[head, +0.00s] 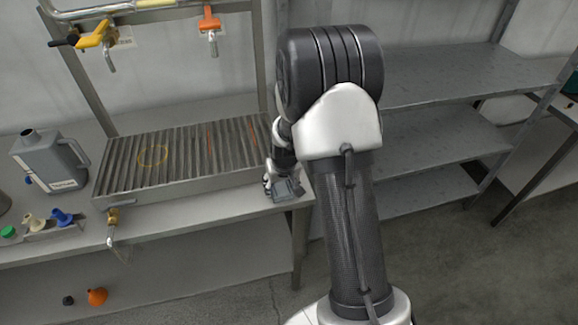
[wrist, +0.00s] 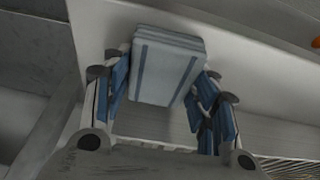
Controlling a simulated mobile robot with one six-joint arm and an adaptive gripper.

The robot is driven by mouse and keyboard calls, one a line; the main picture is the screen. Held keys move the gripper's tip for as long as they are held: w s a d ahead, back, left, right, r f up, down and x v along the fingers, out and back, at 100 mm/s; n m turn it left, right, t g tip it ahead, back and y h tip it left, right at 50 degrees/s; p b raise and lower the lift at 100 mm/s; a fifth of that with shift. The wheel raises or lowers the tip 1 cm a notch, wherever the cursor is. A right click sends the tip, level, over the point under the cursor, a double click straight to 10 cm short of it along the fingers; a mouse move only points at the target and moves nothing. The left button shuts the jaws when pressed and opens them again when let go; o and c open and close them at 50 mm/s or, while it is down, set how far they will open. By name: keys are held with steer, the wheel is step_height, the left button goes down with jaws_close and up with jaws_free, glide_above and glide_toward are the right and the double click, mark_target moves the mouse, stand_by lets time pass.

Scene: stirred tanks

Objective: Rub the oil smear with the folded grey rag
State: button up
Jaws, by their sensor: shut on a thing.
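My gripper (head: 283,185) is at the right end of the bench, beside the ribbed drain tray. It is shut on the folded grey rag (wrist: 166,65), a grey block with darker stripes, seen between the two blue-padded fingers (wrist: 165,105) in the wrist view. In the head view the rag (head: 288,189) shows small at the bench's front right corner. I cannot tell whether it touches the bench top.
The ribbed tray (head: 120,190) fills the bench middle. A grey jug (head: 48,160) stands at left, with several small coloured fittings near it. Taps with yellow (head: 95,35) and orange (head: 209,20) handles hang above. Empty shelves (head: 430,142) stand at right. An orange funnel (head: 97,296) lies below.

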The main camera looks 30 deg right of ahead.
steer(key=shift+d+r+p, duration=0.2)
steer(key=shift+r+p, duration=0.15)
steer(key=shift+r, duration=0.7)
steer(key=shift+a+r+p, duration=0.35)
steer(key=shift+r+p, duration=0.2)
steer(key=shift+r, duration=0.2)
steer(key=shift+d+r+p, duration=0.1)
steer(key=shift+r+p, duration=0.4)
steer(key=shift+r, duration=0.2)
steer(key=shift+r+p, duration=1.05)
steer(key=shift+r, duration=0.5)
steer(key=shift+f, duration=0.1)
